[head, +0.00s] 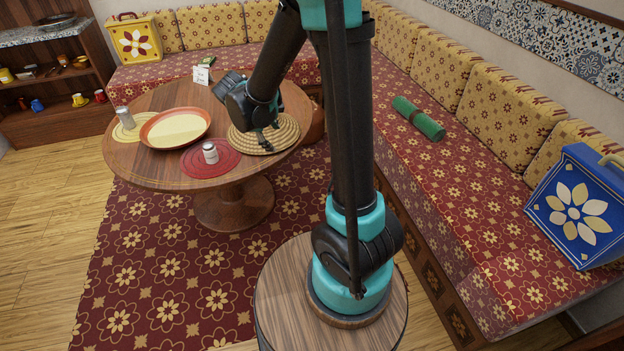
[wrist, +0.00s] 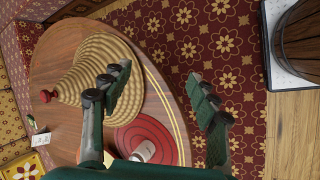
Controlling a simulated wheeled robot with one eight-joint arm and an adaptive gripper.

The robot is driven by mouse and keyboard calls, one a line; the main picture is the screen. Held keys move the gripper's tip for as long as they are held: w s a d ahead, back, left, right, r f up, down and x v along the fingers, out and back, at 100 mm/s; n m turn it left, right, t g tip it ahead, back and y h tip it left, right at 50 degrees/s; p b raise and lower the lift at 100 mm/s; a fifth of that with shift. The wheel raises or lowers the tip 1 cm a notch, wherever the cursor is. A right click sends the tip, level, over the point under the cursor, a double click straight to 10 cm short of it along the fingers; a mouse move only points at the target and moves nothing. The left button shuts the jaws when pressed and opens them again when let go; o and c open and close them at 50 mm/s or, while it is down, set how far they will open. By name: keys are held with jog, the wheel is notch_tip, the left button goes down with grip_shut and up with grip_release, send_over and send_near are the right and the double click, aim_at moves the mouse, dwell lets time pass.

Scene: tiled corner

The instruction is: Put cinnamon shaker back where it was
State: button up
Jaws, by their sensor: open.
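Two small shakers stand on the round table; I cannot read their labels, so I cannot tell which is the cinnamon shaker. One pale shaker (head: 210,153) with a dark band stands on the red round mat (head: 190,164); it also shows in the wrist view (wrist: 146,150), near the lower edge. The other, a greyish shaker (head: 124,117), stands on the yellow mat (head: 120,132) at the table's left. My gripper (head: 267,140) is open and empty over the woven straw piece (head: 286,132), right of the red mat. Its fingers (wrist: 160,76) are apart in the wrist view.
An orange-rimmed dish (head: 148,140) lies between the mats on the wooden table (head: 150,176). A white card (head: 201,75) stands at the back. A red knob (wrist: 47,96) shows by the woven piece. Cushioned benches (head: 425,165) surround the table's back and right.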

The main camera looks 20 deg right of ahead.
jog(key=s+d+f+m+y, duration=0.1)
jog(key=s+d+m+y, duration=0.1)
jog(key=s+m, duration=0.4)
jog(key=s+d+f+m+y, duration=0.1)
jog(key=s+d+m, duration=0.3)
jog(key=s, duration=1)
jog(key=shift+s+d+m+y, duration=0.2)
jog(key=shift+d+m+y, duration=0.2)
jog(key=shift+m+y, duration=0.6)
